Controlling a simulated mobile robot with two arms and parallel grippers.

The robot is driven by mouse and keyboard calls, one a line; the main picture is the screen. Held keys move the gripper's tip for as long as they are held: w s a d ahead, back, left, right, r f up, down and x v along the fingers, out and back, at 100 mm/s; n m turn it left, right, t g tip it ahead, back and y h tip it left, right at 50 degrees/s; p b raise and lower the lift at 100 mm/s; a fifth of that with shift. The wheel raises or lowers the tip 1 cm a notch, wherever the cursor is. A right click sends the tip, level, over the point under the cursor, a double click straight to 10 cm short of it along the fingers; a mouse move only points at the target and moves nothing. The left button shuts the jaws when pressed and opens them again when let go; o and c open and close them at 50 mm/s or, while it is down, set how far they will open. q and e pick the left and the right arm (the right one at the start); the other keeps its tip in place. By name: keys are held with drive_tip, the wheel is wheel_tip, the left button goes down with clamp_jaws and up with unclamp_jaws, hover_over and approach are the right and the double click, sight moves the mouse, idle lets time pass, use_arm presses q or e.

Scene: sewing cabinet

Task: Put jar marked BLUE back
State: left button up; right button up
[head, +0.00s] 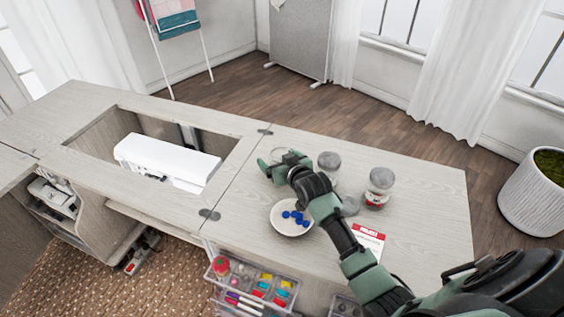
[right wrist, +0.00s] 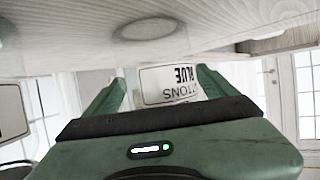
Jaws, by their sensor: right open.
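My right gripper (head: 283,160) is above the table's left-middle part, beyond the saucer. The right wrist view shows its two green fingers (right wrist: 165,90) apart, on either side of a jar (right wrist: 168,82) with a pale label. The label reads BLUE, upside down in this view, with part of another word below. I cannot tell whether the fingers touch the jar. In the head view the gripper mostly hides this jar. A white saucer (head: 281,225) holds several blue buttons (head: 295,217). My left gripper is not in view.
A grey-lidded jar (head: 328,161) stands right of the gripper. Another jar (head: 380,183) with red contents stands farther right. A red and white card (head: 368,240) lies near my arm. A white sewing machine (head: 165,158) sits in the cabinet opening. A clear organizer (head: 252,285) is below the front edge.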

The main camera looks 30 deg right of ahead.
drive_tip(key=v, duration=1.2)
drive_tip(key=shift+r+p, duration=0.1)
drive_tip(key=shift+p, duration=0.2)
